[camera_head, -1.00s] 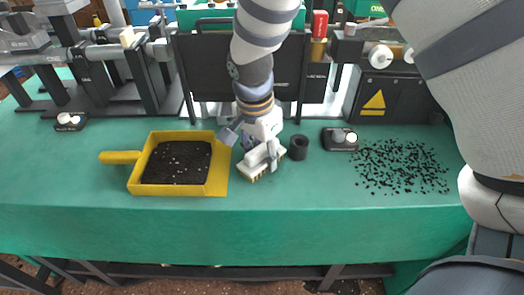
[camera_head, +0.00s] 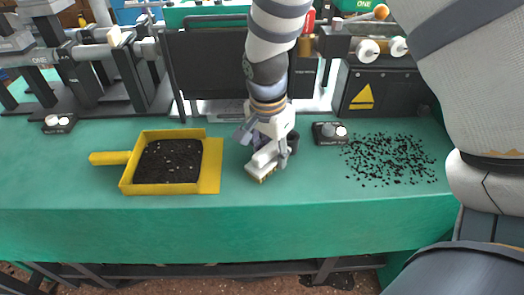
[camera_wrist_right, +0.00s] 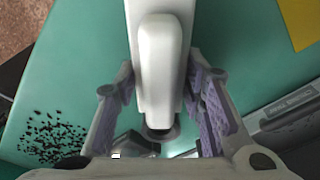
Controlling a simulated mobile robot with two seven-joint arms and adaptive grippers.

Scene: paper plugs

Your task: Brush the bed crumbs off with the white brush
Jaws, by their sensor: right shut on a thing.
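The white brush (camera_head: 262,163) is in my right gripper (camera_head: 270,148), with tan bristles at its lower edge. It is over the green bed (camera_head: 300,215), and I cannot tell if the bristles touch it. The right wrist view shows the white brush (camera_wrist_right: 160,75) between the gripper's (camera_wrist_right: 160,110) fingers. Black crumbs (camera_head: 390,159) lie scattered on the bed to the right of the brush, and also show in the right wrist view (camera_wrist_right: 48,138). A yellow dustpan (camera_head: 213,180) with dark crumbs inside lies to the left of the brush. My left gripper is not in view.
A black cup (camera_head: 293,143) is partly hidden behind my right gripper. A small black box with knobs (camera_head: 329,134) stands between it and the crumbs. Black machinery (camera_head: 212,75) lines the back. The bed's front strip is clear.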

